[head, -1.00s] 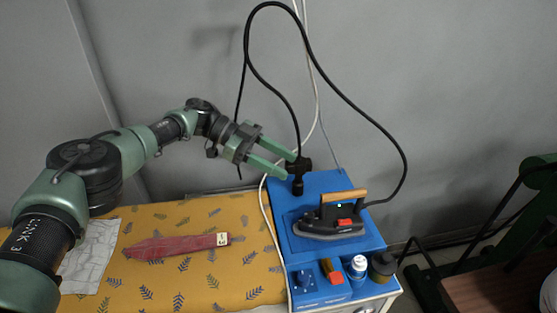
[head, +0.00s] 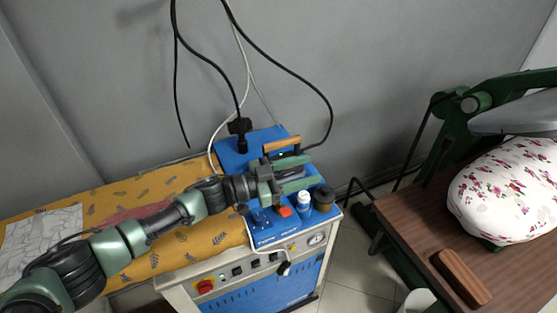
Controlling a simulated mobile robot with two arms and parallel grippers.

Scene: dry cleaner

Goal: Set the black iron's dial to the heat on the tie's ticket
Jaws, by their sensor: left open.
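The black iron (head: 290,153) with its wooden handle (head: 282,144) sits on the blue top of the station. My left gripper (head: 314,171) is open, its two green fingers pointing right over the front of the iron. The gripper hides much of the iron's body, and I cannot make out its dial. The dark red tie (head: 118,216) lies on the yellow leaf-patterned cloth, partly behind my left arm. Its ticket is hidden from view. My right gripper is not in view.
A white bottle (head: 304,201), a dark jar (head: 323,199) and an orange-red item (head: 285,211) stand along the blue top's front edge (head: 277,236). Black cables hang behind. A floral pressing form (head: 510,190) and wooden block (head: 461,276) are on the right.

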